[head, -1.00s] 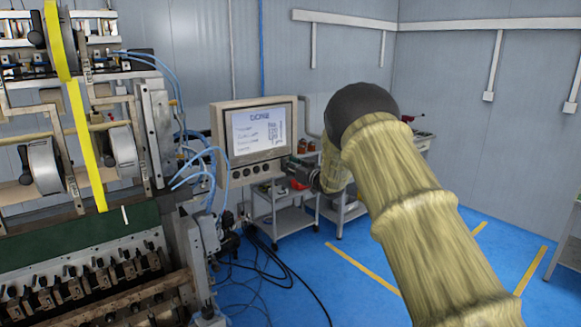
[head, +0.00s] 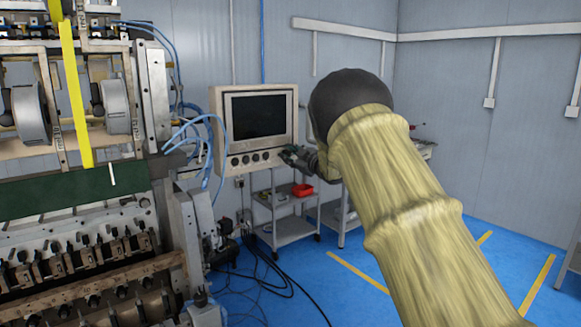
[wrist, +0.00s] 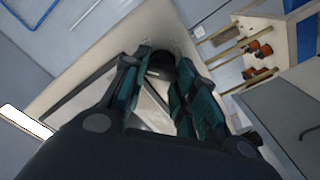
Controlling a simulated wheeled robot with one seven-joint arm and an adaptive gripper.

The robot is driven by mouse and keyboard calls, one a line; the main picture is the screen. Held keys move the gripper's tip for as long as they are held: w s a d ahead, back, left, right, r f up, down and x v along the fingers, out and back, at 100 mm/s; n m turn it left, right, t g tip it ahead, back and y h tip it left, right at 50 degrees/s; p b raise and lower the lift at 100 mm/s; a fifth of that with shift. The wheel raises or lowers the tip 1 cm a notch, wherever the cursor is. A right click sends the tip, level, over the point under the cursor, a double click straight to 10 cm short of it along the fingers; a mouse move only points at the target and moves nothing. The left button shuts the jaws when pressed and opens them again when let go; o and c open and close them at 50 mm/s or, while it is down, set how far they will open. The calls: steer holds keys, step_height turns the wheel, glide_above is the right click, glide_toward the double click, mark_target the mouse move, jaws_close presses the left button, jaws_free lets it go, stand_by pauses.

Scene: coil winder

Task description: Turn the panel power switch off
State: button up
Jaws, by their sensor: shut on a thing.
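The control panel (head: 284,103) is a beige box with a screen (head: 258,116), which is dark. A row of several dark round knobs (head: 245,160) runs along its lower front. My gripper (head: 288,153) is at the panel's lower right corner. In the wrist view my gripper (wrist: 161,68) has its teal-padded fingers closed about a dark rounded knob, the power switch (wrist: 162,63), against the beige panel face (wrist: 112,57). The fingers hide much of the switch, so its exact turn cannot be read. In the head view it is hidden by my gripper.
The coil winder (head: 160,130) stands close on the left, with blue hoses (head: 215,125) beside the panel. A grey trolley (head: 292,229) with a red bin (head: 302,190) stands below and behind. Black cables (head: 268,272) lie on the blue floor.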

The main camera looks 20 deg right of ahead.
steer(key=n+b, duration=0.4)
steer(key=b, duration=0.1)
steer(key=n+b, duration=0.2)
steer(key=b, duration=0.1)
steer(key=shift+f, duration=0.35)
steer(key=shift+c, duration=0.2)
steer(key=shift+o, duration=0.2)
steer(key=n+b, duration=0.3)
steer(key=shift+r, duration=0.1)
steer(key=shift+r+n+b, duration=0.1)
steer(key=shift+n+b, duration=0.3)
steer(key=shift+b, duration=0.05)
steer(key=shift+r, duration=0.1)
steer(key=o, duration=1)
steer(key=shift+w, duration=0.1)
steer(key=v, duration=1.2)
